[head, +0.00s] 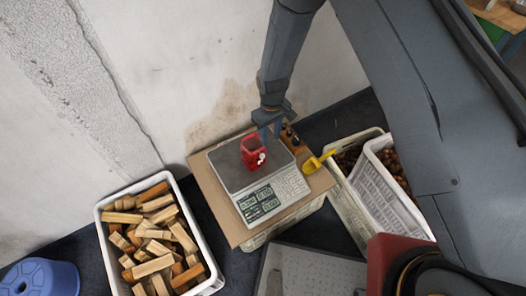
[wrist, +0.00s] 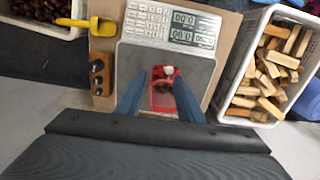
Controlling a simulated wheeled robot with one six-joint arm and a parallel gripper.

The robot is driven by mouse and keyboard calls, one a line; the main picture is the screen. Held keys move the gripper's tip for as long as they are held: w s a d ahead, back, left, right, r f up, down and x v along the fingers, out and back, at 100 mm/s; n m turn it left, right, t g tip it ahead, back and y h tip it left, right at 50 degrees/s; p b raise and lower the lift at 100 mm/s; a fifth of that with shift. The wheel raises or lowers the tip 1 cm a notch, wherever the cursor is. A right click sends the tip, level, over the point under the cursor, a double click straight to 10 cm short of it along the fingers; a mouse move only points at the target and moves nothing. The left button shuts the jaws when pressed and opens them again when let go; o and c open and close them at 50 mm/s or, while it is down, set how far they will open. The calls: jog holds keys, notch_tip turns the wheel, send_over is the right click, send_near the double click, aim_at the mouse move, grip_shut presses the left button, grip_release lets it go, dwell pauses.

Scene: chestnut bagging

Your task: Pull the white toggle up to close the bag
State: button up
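The red bag (head: 252,152) stands on the dark plate of the scale (head: 225,165). Its white toggle (head: 262,158) shows at the side facing the keypad. In the wrist view the bag (wrist: 163,97) has dark chestnuts showing in its open mouth, and the toggle (wrist: 168,70) is at its far edge. My gripper (head: 270,130) is above the scale, beside the bag. In the wrist view its two blue fingers (wrist: 160,82) are spread wide, one on each side of the bag, with nothing gripped. Whether either finger touches the bag I cannot tell.
A yellow scoop (head: 318,162) and a wooden block with dark knobs (wrist: 101,75) lie beside the scale. A white crate of wood pieces (head: 108,222) stands to the left in the head view. Crates with chestnuts (head: 347,205) stand right. A wall rises behind.

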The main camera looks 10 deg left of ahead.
aim_at(263, 156)
jog(key=shift+s+a+f+n, duration=0.15)
jog(key=shift+s+a+f, duration=0.1)
jog(key=shift+a+f, duration=0.35)
jog(key=shift+s+a+f+n, duration=0.15)
jog(key=shift+s+a+f, duration=0.1)
jog(key=shift+a+f, duration=0.25)
jog(key=shift+s+a+f+p, duration=0.15)
jog(key=shift+f+p, duration=0.2)
jog(key=shift+f, duration=0.2)
jog(key=shift+f+p, duration=0.9)
jog(key=shift+f, duration=2.8)
grip_shut()
jog(key=shift+r, duration=0.1)
